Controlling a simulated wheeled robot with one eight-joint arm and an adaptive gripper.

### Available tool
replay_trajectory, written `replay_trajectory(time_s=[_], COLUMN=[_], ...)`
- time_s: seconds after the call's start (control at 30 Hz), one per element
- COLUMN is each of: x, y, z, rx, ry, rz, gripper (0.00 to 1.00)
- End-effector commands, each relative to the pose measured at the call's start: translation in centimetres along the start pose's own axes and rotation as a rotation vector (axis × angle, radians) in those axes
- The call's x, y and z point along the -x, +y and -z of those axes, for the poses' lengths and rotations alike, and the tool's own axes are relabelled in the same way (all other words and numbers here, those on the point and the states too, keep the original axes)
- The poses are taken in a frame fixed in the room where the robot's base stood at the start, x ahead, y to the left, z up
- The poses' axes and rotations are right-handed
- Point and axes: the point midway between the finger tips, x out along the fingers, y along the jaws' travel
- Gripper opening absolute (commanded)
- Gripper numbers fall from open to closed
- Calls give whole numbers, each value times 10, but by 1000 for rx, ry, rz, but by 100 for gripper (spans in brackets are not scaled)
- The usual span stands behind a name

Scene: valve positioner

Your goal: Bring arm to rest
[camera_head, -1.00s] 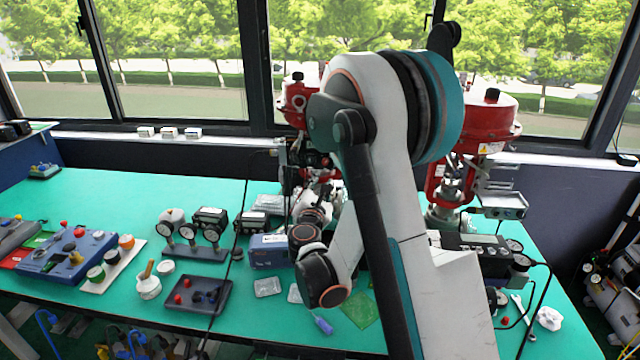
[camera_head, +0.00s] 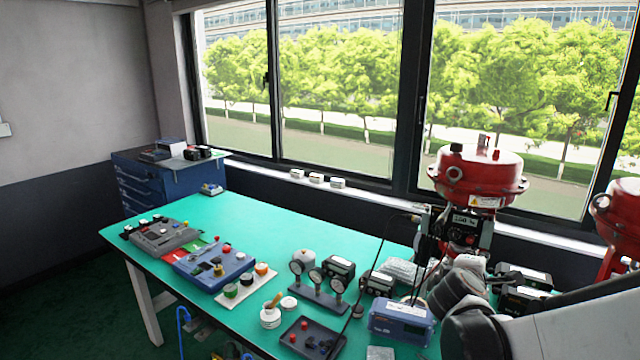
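My arm (camera_head: 570,325) enters at the lower right of the head view, with its white link and dark joints low over the right end of the green-topped bench (camera_head: 270,240). My gripper is not visible, so its fingers and anything in them cannot be seen. A red valve actuator (camera_head: 478,170) with a dark positioner (camera_head: 462,228) on its front stands behind the arm joints. A second red actuator (camera_head: 622,215) is cut by the right edge and partly hidden by my arm.
A blue box (camera_head: 401,322), a gauge stand (camera_head: 318,292), a dark tray (camera_head: 305,340) and a blue control panel (camera_head: 213,266) sit on the bench. A blue drawer cabinet (camera_head: 165,185) stands at the back left. Windows line the back. Dark floor is clear at left.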

Motion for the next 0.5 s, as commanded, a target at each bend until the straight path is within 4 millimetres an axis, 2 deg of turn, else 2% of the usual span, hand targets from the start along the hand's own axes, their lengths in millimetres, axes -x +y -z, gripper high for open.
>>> replay_trajectory(time_s=[0.03,0.27,0.5], x=[13,70,137], y=[-1,-20,-51], z=[-4,-16,-20], rx=[-65,-390,-713], ry=[9,42,55], rz=[32,207,410], gripper=[26,26,26])
